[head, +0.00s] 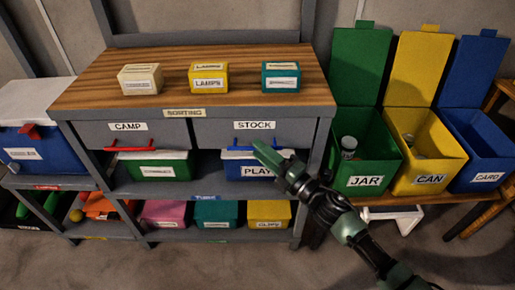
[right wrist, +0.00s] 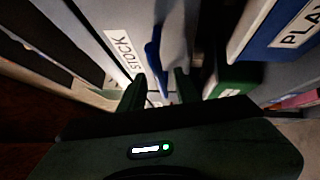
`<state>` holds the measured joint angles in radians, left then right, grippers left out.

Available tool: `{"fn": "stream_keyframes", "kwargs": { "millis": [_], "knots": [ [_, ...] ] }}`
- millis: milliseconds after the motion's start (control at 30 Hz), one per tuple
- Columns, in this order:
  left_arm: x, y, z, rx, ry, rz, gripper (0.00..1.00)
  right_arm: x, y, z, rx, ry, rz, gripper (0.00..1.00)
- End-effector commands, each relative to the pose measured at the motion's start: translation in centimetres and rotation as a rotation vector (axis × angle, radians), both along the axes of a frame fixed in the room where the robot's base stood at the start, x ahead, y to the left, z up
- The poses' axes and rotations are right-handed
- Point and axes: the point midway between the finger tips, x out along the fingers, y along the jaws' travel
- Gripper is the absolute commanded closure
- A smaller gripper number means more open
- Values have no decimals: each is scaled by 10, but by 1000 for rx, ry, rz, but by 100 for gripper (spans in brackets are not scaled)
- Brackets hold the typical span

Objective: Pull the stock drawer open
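The stock drawer (head: 300,129) is the right one of two grey drawers under the wooden top. Its front is level with the camp drawer and looks closed. Its blue bar handle (head: 236,149) runs along the lower front; its right part is hidden by my right gripper (head: 267,153). In the right wrist view the STOCK label (right wrist: 120,48) is at the upper left. The blue handle (right wrist: 154,58) there runs down toward the gap between my right fingers (right wrist: 158,92). The fingers are apart; I cannot tell whether they touch the handle. My left gripper is out of view.
The camp drawer (head: 100,133) with a red handle is to the left. Several small boxes stand on the wooden top (head: 110,75). Lidded bins fill the shelves below, a blue PLAY bin (head: 250,170) close under the gripper. Green, yellow and blue sorting bins stand right.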

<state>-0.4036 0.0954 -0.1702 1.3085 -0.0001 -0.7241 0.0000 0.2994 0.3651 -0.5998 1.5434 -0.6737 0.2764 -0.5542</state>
Motion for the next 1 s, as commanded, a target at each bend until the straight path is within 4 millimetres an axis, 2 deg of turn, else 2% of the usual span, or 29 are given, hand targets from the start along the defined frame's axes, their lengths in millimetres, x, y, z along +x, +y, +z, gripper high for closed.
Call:
{"fn": "stream_keyframes", "kwargs": {
  "millis": [200,467,600,1000],
  "knots": [
    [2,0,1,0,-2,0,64,13,14,2,1,1,0,68],
    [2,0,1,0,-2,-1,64,14,14,2,1,2,-1,68],
    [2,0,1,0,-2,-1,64,14,14,2,1,2,-1,100],
    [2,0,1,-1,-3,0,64,14,14,2,1,4,-1,100]
  ]
}}
